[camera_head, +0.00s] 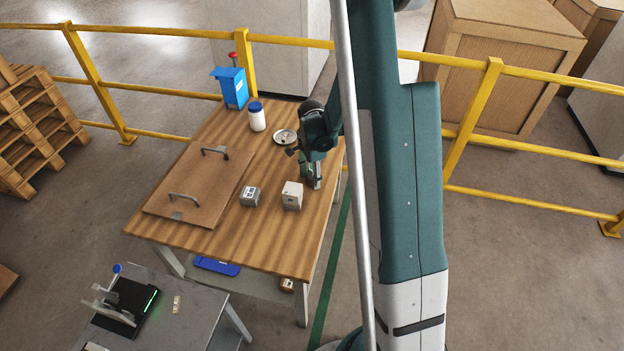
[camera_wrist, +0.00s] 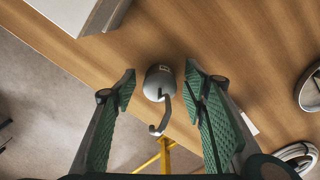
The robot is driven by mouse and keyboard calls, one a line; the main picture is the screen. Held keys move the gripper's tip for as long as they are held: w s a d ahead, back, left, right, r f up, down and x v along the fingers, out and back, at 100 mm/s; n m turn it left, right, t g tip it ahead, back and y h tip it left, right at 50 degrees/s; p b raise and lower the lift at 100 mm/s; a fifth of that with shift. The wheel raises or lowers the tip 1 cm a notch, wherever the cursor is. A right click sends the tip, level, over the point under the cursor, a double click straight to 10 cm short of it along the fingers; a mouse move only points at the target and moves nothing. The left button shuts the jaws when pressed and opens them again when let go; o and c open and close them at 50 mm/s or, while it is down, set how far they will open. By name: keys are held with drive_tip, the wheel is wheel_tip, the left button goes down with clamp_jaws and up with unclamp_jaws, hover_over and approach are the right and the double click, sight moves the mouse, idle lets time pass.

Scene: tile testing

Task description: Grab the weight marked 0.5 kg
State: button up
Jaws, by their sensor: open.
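A small grey hooked weight (camera_wrist: 158,80) stands on the wooden table in the wrist view, with its hook curving toward the camera. It carries a small label, too small to read, so I cannot confirm 0.5 kg. My gripper (camera_wrist: 160,72) is open, with one green-padded finger on each side of the weight and a visible gap on both sides. In the head view my gripper (camera_head: 313,184) is low over the table's right side, and the weight is not distinguishable there.
A pale block (camera_head: 292,196) stands just left of my gripper, and a grey block (camera_head: 250,196) farther left. A handled board (camera_head: 205,185) covers the table's left. A round dish (camera_head: 285,137), a blue-lidded jar (camera_head: 257,118) and a blue box (camera_head: 232,88) stand toward the back.

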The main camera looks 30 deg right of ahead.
drive_tip(key=c, duration=1.3)
drive_tip(key=shift+o, duration=0.2)
drive_tip(key=shift+r, duration=0.1)
drive_tip(key=shift+r+p, duration=1.15)
drive_tip(key=shift+r, duration=3.75)
